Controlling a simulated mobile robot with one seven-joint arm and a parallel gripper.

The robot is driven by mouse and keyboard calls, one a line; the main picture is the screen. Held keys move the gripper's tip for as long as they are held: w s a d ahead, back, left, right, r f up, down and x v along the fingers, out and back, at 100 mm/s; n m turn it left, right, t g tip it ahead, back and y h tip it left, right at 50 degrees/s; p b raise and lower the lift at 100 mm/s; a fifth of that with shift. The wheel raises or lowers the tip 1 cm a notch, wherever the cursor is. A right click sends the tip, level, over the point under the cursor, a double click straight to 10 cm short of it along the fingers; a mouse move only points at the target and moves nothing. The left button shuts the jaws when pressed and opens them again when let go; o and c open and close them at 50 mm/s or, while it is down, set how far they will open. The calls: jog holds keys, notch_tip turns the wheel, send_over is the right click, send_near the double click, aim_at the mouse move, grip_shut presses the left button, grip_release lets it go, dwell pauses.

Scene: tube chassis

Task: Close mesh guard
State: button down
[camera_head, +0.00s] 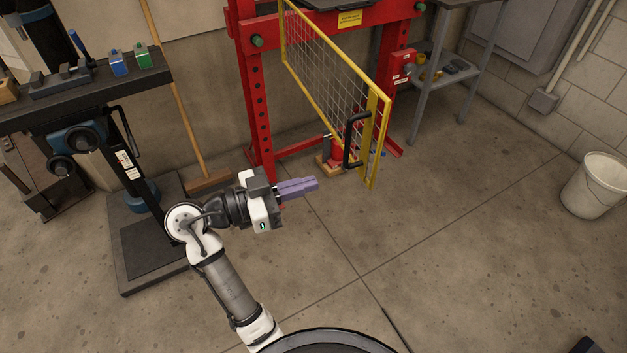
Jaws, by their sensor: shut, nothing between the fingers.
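The mesh guard (340,90) is a yellow-framed wire panel attached at its left edge to the red press frame (256,110). It stands swung open, its free edge out toward me over the floor. A black handle (349,140) is on the guard near the yellow free-edge post. My gripper (314,184) has purple fingers, which are shut and empty. It points right, to the left of the handle in the picture, and appears apart from the guard.
A dark workbench (80,88) with blue and green items stands at the left, a broom (208,182) behind my arm. A grey stand (440,75) is at the back right. A white bucket (594,187) sits at the far right. The floor in the front right is mostly clear.

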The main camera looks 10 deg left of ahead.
jog(key=p, duration=0.2)
send_near(374, 165)
jog(key=x, duration=0.5)
jog(key=shift+d+r, duration=0.1)
jog(key=shift+x, duration=0.8)
jog(key=shift+w, duration=0.1)
